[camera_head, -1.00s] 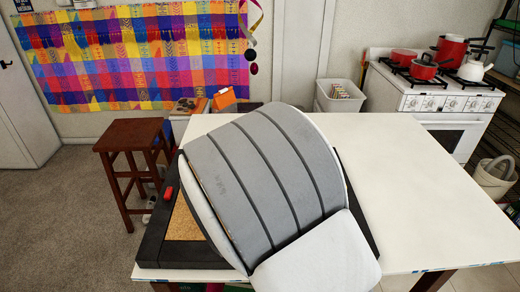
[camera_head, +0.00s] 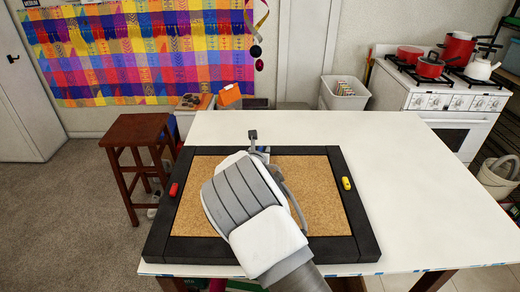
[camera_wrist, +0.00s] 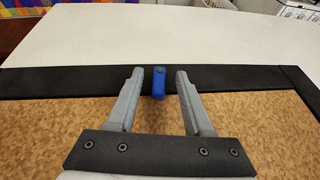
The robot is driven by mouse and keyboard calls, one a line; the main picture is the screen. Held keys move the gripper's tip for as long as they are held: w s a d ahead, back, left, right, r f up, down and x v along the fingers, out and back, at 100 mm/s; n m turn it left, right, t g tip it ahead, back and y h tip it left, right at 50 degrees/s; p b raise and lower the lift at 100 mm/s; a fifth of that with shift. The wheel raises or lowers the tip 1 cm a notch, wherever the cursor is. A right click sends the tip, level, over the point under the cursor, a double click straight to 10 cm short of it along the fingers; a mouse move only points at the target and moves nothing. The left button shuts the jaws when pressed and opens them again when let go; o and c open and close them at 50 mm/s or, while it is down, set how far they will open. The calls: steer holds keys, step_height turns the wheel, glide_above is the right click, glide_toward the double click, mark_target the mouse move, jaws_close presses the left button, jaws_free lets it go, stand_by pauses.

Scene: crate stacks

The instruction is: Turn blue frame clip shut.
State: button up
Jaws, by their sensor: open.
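The blue clip (camera_wrist: 158,82) sits on the far side of the black frame (camera_wrist: 100,78) in the wrist view. It lies crosswise to that side, its near end reaching the inner edge by the cork. My gripper (camera_wrist: 160,76) is open, one finger on each side of the clip, with visible gaps on both sides. In the head view my gripper (camera_head: 258,149) is over the far part of the frame (camera_head: 206,151). I cannot make out the blue clip in that view, where my arm and gripper cover the area.
A red clip (camera_head: 173,190) is on the frame's left side and a yellow clip (camera_head: 346,184) on its right. The cork board (camera_head: 320,205) fills the frame. The white table (camera_head: 410,190) is clear to the right and behind. A wooden stool (camera_head: 137,130) stands left.

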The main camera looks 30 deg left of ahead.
steer(key=shift+w+a+f, duration=0.15)
steer(key=shift+w+f, duration=0.05)
steer(key=shift+w, duration=0.1)
jaws_close()
